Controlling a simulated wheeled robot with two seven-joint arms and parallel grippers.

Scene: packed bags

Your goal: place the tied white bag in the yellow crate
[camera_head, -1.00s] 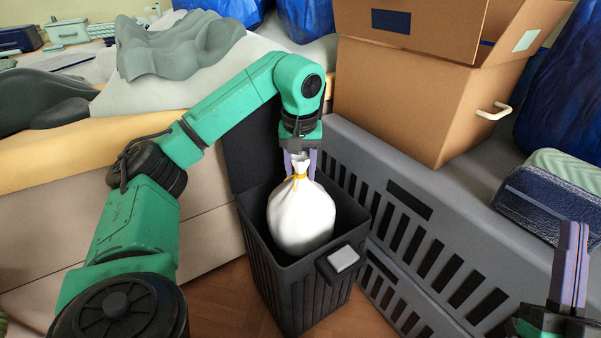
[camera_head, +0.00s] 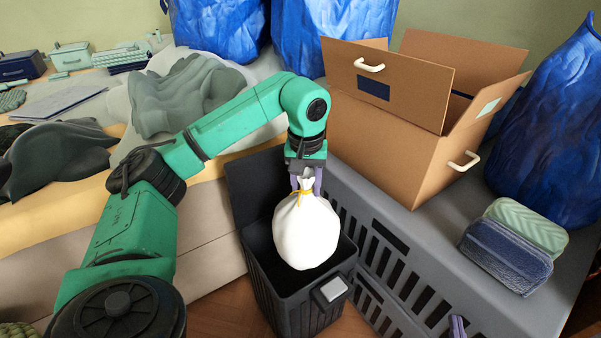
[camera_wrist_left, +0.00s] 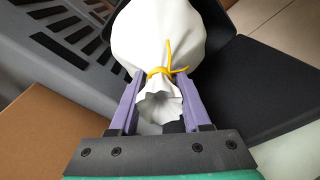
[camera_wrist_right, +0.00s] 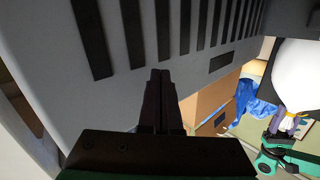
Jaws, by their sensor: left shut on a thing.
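The tied white bag (camera_head: 306,234) is round, with a yellow tie around its neck. My left gripper (camera_head: 305,184) is shut on its gathered neck. The bag hangs upright over the mouth of an open black bin (camera_head: 290,300), and I cannot tell how far it is inside. In the left wrist view the bag (camera_wrist_left: 155,35) sits beyond the two purple fingers (camera_wrist_left: 158,85). My right gripper (camera_wrist_right: 160,78) is shut and empty beside a grey slatted wall; only its tip shows in the head view (camera_head: 458,327). No yellow crate shows.
A grey slatted crate (camera_head: 428,265) stands right of the bin. On its top are an open cardboard box (camera_head: 395,140), a blue bag (camera_head: 550,125) and folded navy and green items (camera_head: 508,255). A bed-like surface with grey cloths (camera_head: 185,95) lies left. Some wooden floor (camera_head: 225,310) is bare.

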